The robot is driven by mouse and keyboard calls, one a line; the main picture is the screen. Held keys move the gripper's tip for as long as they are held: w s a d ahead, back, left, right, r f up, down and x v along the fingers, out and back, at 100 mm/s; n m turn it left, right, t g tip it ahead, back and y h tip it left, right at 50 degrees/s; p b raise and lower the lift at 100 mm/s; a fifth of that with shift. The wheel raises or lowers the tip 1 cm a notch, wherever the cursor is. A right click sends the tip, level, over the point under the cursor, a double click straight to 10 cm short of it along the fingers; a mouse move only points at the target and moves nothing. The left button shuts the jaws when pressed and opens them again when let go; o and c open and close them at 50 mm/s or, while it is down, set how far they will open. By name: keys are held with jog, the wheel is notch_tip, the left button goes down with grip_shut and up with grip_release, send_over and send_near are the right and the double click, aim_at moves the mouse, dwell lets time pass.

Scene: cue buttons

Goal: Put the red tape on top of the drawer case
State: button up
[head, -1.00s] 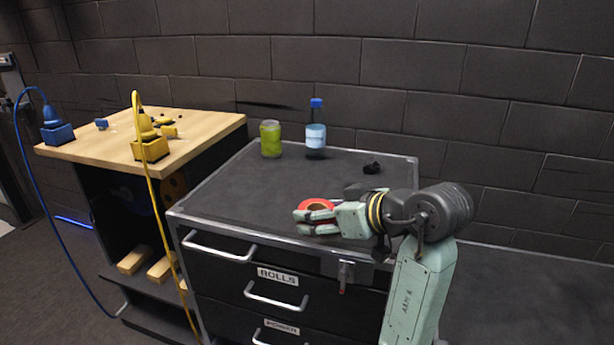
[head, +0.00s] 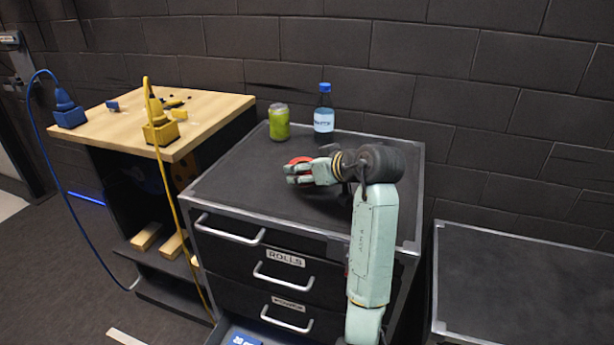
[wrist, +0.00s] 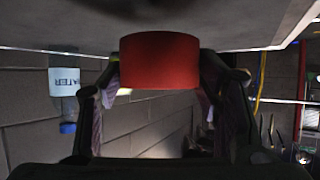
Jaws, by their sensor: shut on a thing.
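The red tape (head: 299,160) is a short red roll. It shows over the top of the drawer case (head: 235,190), which is a dark slab with a grey metal rim. My gripper (head: 297,173) is shut on the tape, reaching in from the right over the middle of the top. In the wrist view the tape (wrist: 160,62) sits between the two fingers, with the case top (wrist: 225,25) along the upper edge of the upside-down picture. The tape is at or very near the surface; I cannot tell if it touches.
A low drawer (head: 225,330) is open in front. A wooden bench (head: 120,130) with blue and yellow plugs is left. Another dark top (head: 530,280) is right.

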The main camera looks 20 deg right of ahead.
aim_at(307, 193)
jog(key=shift+f+p, duration=0.3)
jog(key=shift+f, duration=1.25)
jog(key=shift+f, duration=0.15)
jog(key=o, duration=1.2)
